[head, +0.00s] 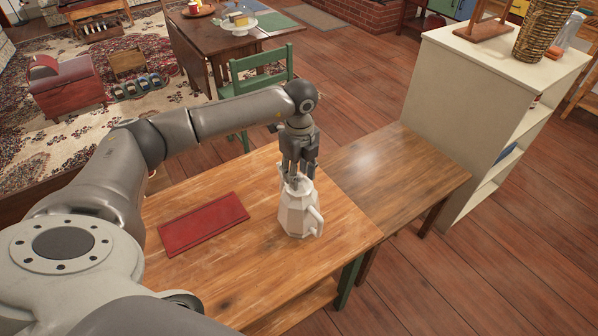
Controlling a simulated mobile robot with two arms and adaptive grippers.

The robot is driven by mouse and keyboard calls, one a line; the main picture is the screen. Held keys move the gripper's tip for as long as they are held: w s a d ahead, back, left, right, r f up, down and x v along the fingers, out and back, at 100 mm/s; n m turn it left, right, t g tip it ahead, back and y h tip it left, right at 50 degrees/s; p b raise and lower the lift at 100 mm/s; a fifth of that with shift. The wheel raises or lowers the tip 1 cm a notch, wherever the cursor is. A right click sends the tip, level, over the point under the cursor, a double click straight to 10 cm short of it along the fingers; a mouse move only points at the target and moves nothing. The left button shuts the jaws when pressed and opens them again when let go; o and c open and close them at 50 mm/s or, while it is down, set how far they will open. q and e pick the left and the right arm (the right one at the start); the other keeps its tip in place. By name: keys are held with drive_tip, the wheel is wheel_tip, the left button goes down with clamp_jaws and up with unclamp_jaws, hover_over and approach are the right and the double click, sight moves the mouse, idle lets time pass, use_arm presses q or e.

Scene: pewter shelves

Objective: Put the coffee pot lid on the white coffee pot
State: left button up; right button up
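The white coffee pot (296,218) stands upright on the wooden table, with its handle toward the lower right. My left gripper (293,178) points straight down at the top of the pot, its fingertips at or just above the rim. The fingers cover much of the pot's opening. I cannot make out the lid as a separate thing, nor whether the fingers are closed on it. My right gripper is out of view.
A red mat (203,223) lies on the wooden table (235,272), left of the pot. A darker bench (400,172) adjoins on the right, bare. A white shelf unit (455,110) stands beyond it. A green chair (262,66) is behind the table.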

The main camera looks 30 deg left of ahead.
sight(299, 174)
use_arm(q)
drive_tip(key=shift+r, duration=0.15)
wheel_tip(299, 174, up, 12)
drive_tip(key=b, duration=0.3)
idle(0.6)
